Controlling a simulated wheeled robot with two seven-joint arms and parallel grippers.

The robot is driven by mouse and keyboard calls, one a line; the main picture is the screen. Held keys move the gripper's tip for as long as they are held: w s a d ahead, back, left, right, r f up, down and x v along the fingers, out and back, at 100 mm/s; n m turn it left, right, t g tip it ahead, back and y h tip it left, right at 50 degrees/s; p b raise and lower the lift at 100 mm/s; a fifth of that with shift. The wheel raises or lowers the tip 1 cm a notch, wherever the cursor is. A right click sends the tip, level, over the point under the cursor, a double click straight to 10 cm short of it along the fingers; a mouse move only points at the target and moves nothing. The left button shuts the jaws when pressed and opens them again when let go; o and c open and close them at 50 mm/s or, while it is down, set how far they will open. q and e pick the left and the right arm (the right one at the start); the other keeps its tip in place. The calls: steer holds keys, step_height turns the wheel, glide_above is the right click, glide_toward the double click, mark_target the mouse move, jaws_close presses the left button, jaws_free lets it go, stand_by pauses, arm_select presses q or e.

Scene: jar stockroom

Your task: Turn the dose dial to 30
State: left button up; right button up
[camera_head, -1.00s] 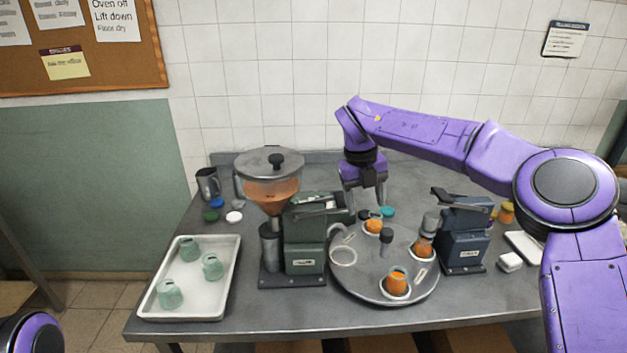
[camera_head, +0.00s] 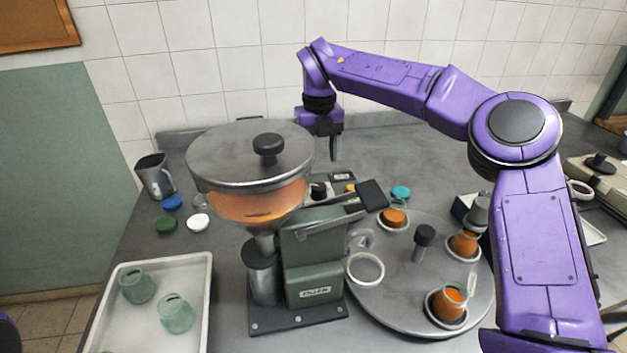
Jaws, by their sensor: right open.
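The green filling machine (camera_head: 312,262) stands on the grey table, with its hopper (camera_head: 255,207) of orange contents and round lid at its left. Behind its lever (camera_head: 330,216), a green panel carries a small black knob (camera_head: 318,191), which looks like the dose dial. Its scale and setting are too small to read, and the hopper and lever partly block the view. My right gripper (camera_head: 324,150) points down, open and empty, above and apart from the knob. My left gripper is out of view.
A turntable (camera_head: 400,310) with several holders, some with orange-filled jars, is at the right. A white tray (camera_head: 190,330) with green jars is front left.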

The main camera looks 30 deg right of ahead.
mark_target(319, 185)
step_height(319, 185, down, 8)
steer(key=shift+d+f, duration=0.1)
steer(key=shift+s+f, duration=0.1)
steer(key=c, duration=1.1)
